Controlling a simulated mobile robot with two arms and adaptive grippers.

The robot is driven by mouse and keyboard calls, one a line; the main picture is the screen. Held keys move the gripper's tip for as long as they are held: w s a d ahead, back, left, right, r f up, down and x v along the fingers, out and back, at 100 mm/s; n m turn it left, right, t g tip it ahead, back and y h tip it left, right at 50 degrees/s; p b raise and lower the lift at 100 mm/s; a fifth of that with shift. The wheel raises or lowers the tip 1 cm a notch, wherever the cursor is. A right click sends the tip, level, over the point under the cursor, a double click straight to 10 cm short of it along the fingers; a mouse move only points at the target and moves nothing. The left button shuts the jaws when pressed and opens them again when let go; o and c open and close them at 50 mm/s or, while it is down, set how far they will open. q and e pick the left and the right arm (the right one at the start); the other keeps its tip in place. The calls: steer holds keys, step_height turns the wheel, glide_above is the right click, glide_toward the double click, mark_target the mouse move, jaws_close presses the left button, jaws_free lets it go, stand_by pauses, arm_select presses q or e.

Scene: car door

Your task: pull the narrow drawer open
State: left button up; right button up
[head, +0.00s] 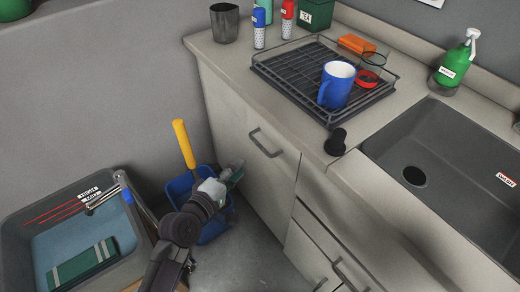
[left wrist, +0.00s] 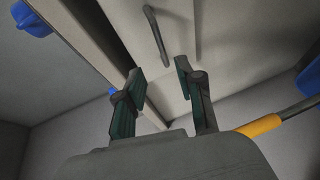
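The narrow front (head: 245,165) is a pale cabinet panel left of the sink. Its dark bar handle (head: 265,142) sits near the top and is shut against nothing. The handle also shows in the left wrist view (left wrist: 156,36), beyond the fingertips and roughly between them. My left gripper (head: 236,173) is below and left of the handle, apart from it. In the left wrist view its two dark green fingers (left wrist: 159,72) stand apart with nothing between them. The front looks closed in the head view. My right gripper is not in view.
A blue bucket (head: 213,231) with a yellow-handled tool (head: 184,143) stands beside my left arm. A grey tub (head: 22,255) is at lower left. Above, the counter holds a dish rack (head: 272,77) with a blue mug (head: 334,92). The sink (head: 440,165) is at right.

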mark_target(259, 147)
arm_select(q)
steer(key=b+x, duration=0.1)
steer(key=x, duration=1.1)
steer(key=shift+w+d+f, duration=0.15)
steer(key=shift+w+f, duration=0.1)
jaws_close()
